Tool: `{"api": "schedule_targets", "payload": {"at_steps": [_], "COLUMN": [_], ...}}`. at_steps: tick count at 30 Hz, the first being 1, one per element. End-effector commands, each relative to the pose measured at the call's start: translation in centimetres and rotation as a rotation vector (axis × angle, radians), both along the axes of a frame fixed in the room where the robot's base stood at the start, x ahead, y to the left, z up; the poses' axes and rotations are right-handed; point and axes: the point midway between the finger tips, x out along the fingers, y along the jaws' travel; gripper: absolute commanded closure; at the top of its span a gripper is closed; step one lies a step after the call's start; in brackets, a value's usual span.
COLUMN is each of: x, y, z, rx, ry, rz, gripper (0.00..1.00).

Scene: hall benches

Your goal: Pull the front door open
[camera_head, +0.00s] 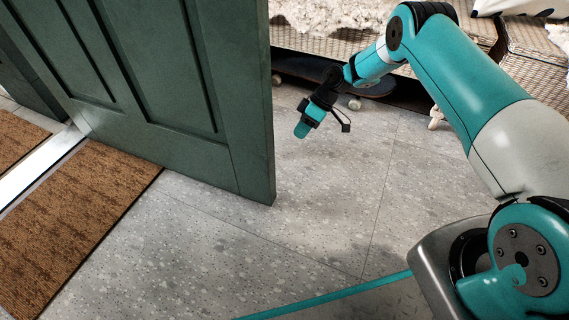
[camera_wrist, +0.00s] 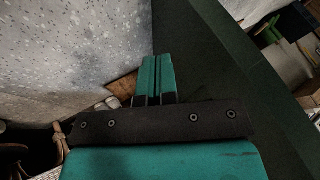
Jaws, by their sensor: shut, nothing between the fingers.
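The front door (camera_head: 165,85) is a dark green panelled door. It stands open, its lower edge angled away from the metal threshold strip (camera_head: 42,165). Its free edge is at the middle of the head view, and no handle shows there. My gripper (camera_head: 302,130) is to the right of that free edge in the head view, with a gap between them in the picture. In the wrist view my gripper's teal fingers (camera_wrist: 157,66) are closed together with nothing between them. A dark green surface, which looks like the door (camera_wrist: 240,75), runs along their right side; I cannot tell whether they touch.
A brown doormat (camera_head: 75,215) lies inside the threshold, partly beneath the door in the picture. A wicker bench (camera_head: 330,45) with a fluffy white throw (camera_head: 345,14) stands behind my arm. A skateboard (camera_head: 330,76) is under it. The grey floor (camera_head: 310,220) in front is clear.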

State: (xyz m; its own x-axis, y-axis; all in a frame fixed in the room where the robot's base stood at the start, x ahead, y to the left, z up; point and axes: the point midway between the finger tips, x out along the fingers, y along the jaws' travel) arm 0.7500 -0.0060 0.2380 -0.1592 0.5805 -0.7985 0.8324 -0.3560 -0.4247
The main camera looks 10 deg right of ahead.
Motion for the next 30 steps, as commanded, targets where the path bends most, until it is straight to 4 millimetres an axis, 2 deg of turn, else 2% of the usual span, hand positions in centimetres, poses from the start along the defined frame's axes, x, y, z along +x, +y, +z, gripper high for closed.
{"api": "schedule_targets", "payload": {"at_steps": [5,15,24,30], "x": [-0.4,-1.6,-4.2,-4.8], "y": [1.4,5.7,7.6,8.0], "z": [-2.3,-8.4,-7.9,-7.7], "rx": [0.0,0.0,-0.001,0.0], "ry": [0.001,0.001,0.0,0.001], "rz": [0.002,0.003,0.0,0.001], "gripper": [1.0,1.0,1.0,1.0]}}
